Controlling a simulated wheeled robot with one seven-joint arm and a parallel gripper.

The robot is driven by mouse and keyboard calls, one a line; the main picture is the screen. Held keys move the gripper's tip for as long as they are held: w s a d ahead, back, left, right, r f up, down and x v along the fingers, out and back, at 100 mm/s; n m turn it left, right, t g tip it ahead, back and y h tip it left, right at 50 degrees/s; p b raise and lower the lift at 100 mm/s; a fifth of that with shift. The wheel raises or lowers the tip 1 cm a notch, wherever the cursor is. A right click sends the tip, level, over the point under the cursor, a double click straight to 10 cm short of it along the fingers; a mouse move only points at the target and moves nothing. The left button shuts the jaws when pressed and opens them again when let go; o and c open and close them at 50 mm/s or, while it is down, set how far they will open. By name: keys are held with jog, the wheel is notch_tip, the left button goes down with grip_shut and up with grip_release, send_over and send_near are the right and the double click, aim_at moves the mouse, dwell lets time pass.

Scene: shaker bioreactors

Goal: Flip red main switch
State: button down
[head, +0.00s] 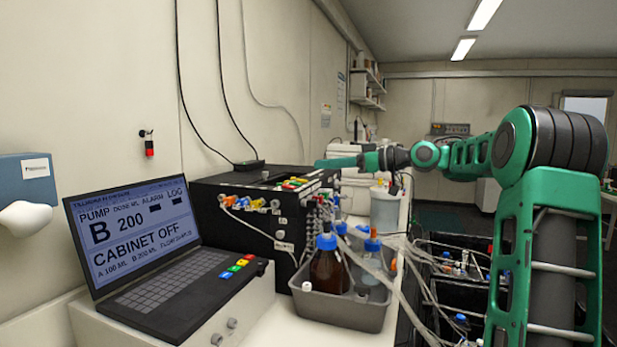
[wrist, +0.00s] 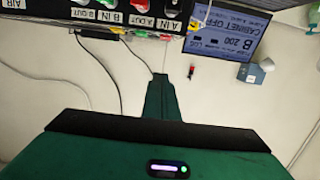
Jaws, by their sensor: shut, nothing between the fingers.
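A small red fitting with a black top (head: 149,146) is on the left wall, above the laptop; it looks like the red main switch, but its lever position is too small to tell. It also shows in the wrist view (wrist: 191,72), just right of my fingertips. My gripper (head: 324,163) is shut and empty, pointing left above the right end of the black cabinet, well apart from the red fitting. In the wrist view my gripper (wrist: 161,79) shows as one narrow green shape with its fingers together.
A laptop (head: 140,235) reads "CABINET OFF". The black cabinet (head: 230,205) has coloured connectors and cables. A grey tray (head: 340,312) holds bottles. A blue-grey box (head: 28,180) is on the wall at left. Black cables (head: 182,80) hang along the wall.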

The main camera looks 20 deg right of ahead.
send_over(294, 187)
jog(key=shift+s+d+f, duration=0.15)
jog(key=shift+f, duration=0.4)
jog(key=f, duration=0.3)
jog(key=shift+w, duration=0.2)
jog(key=shift+f, duration=0.5)
